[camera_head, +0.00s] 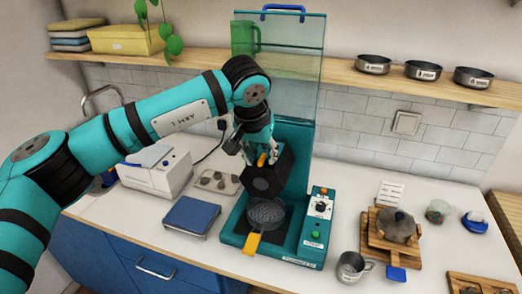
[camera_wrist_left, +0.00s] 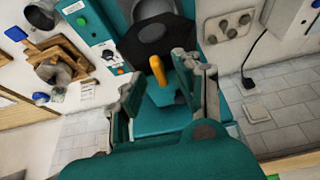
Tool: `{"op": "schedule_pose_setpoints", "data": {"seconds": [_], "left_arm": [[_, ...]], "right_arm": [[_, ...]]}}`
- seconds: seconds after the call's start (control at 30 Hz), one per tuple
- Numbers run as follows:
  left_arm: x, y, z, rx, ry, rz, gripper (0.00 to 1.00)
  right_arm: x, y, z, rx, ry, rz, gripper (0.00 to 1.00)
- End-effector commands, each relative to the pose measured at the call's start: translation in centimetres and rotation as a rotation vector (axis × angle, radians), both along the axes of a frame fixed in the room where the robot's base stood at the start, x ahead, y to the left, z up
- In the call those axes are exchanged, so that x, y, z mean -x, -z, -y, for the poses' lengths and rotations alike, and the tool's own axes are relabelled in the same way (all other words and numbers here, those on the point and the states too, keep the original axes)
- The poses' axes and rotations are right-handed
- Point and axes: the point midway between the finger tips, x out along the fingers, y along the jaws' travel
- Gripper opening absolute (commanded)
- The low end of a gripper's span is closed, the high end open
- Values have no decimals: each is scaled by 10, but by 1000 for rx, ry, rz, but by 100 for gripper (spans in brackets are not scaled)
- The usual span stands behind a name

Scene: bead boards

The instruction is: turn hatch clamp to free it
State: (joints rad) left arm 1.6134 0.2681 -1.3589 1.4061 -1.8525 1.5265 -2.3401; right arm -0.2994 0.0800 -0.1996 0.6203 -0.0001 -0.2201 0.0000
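The teal press machine (camera_head: 308,241) stands on the counter with its tall see-through panel (camera_head: 290,45) raised behind it. An orange lever (camera_head: 262,160), which looks like the clamp, sits on the machine's dark block (camera_head: 267,183). My left gripper (camera_head: 258,150) reaches down over this block, close to the lever. In the left wrist view the orange lever (camera_wrist_left: 158,70) stands between my two spread fingers (camera_wrist_left: 158,95); I cannot tell whether either finger touches it. A round patterned plate (camera_head: 266,213) with an orange handle (camera_head: 252,243) lies below the block. My right gripper is out of view.
A blue flat device (camera_head: 191,216) and a white machine (camera_head: 157,173) stand left of the press. A metal cup (camera_head: 352,267) and a wooden stand (camera_head: 373,237) are to its right. A shelf with black bowls (camera_head: 423,70) hangs above.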

Motion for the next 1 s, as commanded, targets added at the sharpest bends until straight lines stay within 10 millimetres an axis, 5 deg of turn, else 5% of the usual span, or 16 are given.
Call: {"op": "schedule_pose_setpoints", "data": {"seconds": [0.27,0.53,1.0], "left_arm": [[-1,2,0,0,0,0,34],[-1,1,0,0,0,0,0],[-1,2,1,0,-46,1,0]], "right_arm": [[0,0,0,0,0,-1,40],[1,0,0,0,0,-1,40],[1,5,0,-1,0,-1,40]]}}
